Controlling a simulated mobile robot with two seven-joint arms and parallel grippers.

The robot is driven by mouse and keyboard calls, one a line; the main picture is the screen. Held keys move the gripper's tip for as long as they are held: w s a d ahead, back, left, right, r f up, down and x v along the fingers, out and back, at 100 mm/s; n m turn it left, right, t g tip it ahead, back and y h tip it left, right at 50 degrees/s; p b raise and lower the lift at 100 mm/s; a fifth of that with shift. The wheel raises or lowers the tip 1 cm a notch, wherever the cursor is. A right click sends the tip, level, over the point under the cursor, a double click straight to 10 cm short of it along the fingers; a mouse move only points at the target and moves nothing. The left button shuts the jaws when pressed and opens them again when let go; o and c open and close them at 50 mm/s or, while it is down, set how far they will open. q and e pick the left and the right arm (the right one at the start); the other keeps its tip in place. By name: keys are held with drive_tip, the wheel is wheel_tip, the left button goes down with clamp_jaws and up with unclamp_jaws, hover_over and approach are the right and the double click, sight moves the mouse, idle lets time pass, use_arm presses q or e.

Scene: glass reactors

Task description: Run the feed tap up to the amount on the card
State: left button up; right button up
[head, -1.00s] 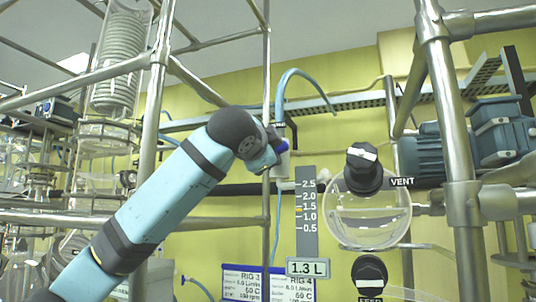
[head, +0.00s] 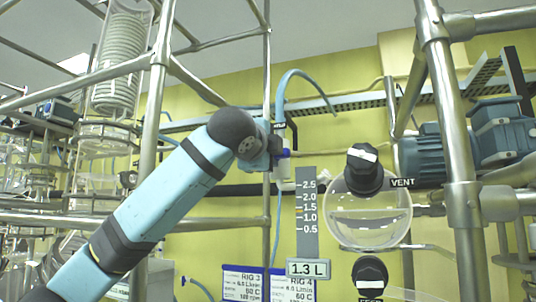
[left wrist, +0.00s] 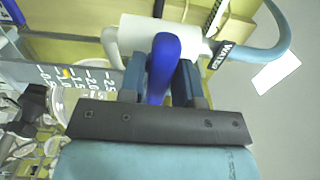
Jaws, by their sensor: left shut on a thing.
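My left gripper (head: 277,152) is shut on a blue lever (head: 285,153) on a white valve body (head: 284,172). In the left wrist view the blue lever (left wrist: 163,60) stands between the two fingers (left wrist: 162,82), and a label on the pipe reads WATER (left wrist: 221,55). A round glass vessel (head: 367,212) holds clear liquid in its lower part. A grey scale (head: 307,245) runs from 0.5 to 2.5 beside it. The card (head: 308,268) reads 1.3 L. The black FEED tap (head: 370,275) is below the vessel, its label cut off. My right gripper is out of view.
A black VENT tap (head: 363,168) sits on top of the vessel. Steel posts (head: 455,150) frame it, with a blue motor (head: 495,135) at right. Rig boards (head: 255,283) stand low behind. A blue hose (head: 305,75) arches above the valve.

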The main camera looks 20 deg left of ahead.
use_arm(q)
drive_tip(key=o, duration=0.8)
drive_tip(key=shift+d, duration=0.1)
drive_tip(key=s+b, duration=0.1)
drive_tip(key=s, duration=0.3)
drive_tip(key=s+b, duration=0.2)
drive_tip(key=s, duration=0.3)
drive_tip(key=s+b, duration=0.2)
drive_tip(key=s, duration=0.3)
drive_tip(key=shift+a, duration=0.25)
